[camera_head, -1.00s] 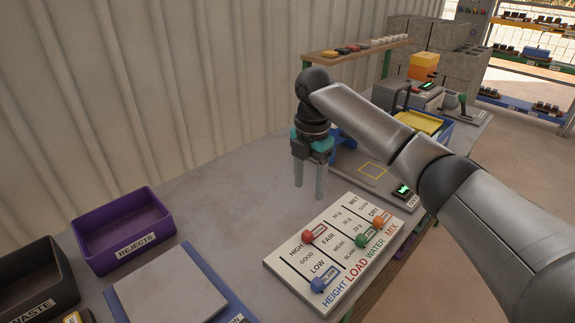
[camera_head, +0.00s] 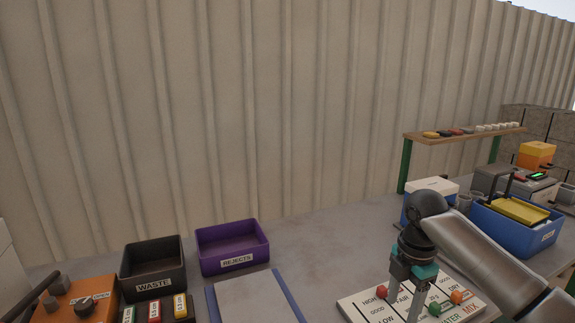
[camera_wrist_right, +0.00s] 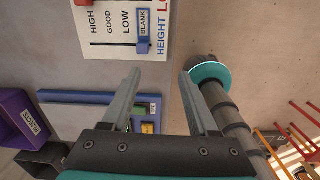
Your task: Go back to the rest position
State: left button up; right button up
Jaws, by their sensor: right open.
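My right gripper (camera_head: 403,293) is open and empty, above the white slider board (camera_head: 352,304) in the head view. It hides part of the board behind it. The board has a red knob (camera_head: 382,292), a green knob (camera_head: 434,309) and an orange knob (camera_head: 456,297). In the right wrist view my open fingers (camera_wrist_right: 160,80) have nothing between them but bare floor or table. The board's blue knob (camera_wrist_right: 142,45) shows beyond the fingertips there, apart from them. My left gripper is not seen.
A purple rejects bin (camera_head: 232,268) and black waste bin (camera_head: 152,290) stand left, beside an orange box (camera_head: 85,308). A blue bin (camera_head: 535,245) and a wooden shelf (camera_head: 455,137) stand at right. The table (camera_head: 330,250) behind the board is clear.

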jog(key=s+a+f+m+t+y, duration=0.1)
jog(key=s+a+f+m+y, duration=0.1)
jog(key=s+a+f+m, duration=0.75)
jog(key=s+d+f+m+t+h, duration=0.1)
jog(key=s+m, duration=0.4)
jog(key=s, duration=0.4)
jog(key=s+d+f+m+t+h, duration=0.1)
jog(key=s+d+f+m, duration=0.1)
jog(key=s+m, duration=0.45)
jog(key=s+f+n+g+b, duration=0.1)
jog(key=s+f, duration=0.1)
jog(key=f, duration=1.1)
jog(key=s+f+b, duration=0.1)
jog(key=s+f, duration=0.2)
jog(key=f, duration=0.9)
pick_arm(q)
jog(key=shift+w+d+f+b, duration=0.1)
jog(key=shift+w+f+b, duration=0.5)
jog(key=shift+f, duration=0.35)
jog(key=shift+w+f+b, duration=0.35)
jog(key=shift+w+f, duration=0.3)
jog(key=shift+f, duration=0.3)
pick_arm(e)
jog(key=s+d+f+g, duration=0.1)
jog(key=s+d+f, duration=0.1)
jog(key=s+f, duration=1.2)
jog(key=shift+s+d+f+n, duration=0.15)
jog(key=shift+s+d+n, duration=0.05)
jog(key=shift+d+n, duration=0.15)
